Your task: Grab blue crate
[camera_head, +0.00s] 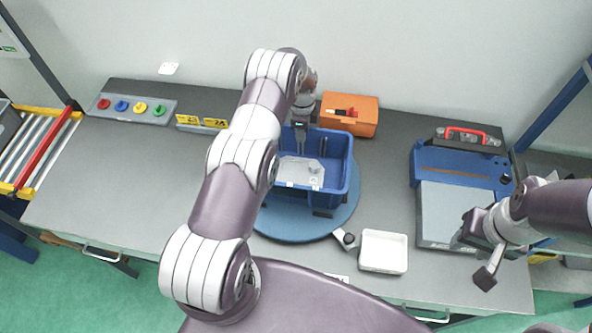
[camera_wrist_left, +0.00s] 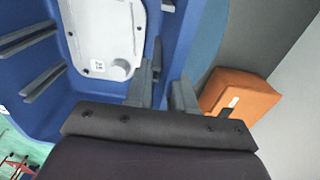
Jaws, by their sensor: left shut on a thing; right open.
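The blue crate (camera_head: 334,199) stands on a round blue disc (camera_head: 285,229) on the grey table. A pale casting (camera_head: 300,172) with a round knob lies inside it, and it also shows in the wrist view (camera_wrist_left: 108,38). My left gripper (camera_head: 301,128) reaches down at the crate's far wall. In the wrist view its fingers (camera_wrist_left: 167,84) sit on either side of that blue wall (camera_wrist_left: 172,50), shut on it. My left arm hides the crate's left part. My right gripper (camera_head: 486,272) is open and empty, out over the table's right front, apart from the crate.
An orange case (camera_head: 350,115) stands close behind the crate. A white tray (camera_head: 383,251) and a small dark-topped item (camera_head: 346,239) lie in front right. A blue and grey fixture (camera_head: 458,205) fills the right side. The left table is clear below a row of coloured buttons (camera_head: 131,107).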

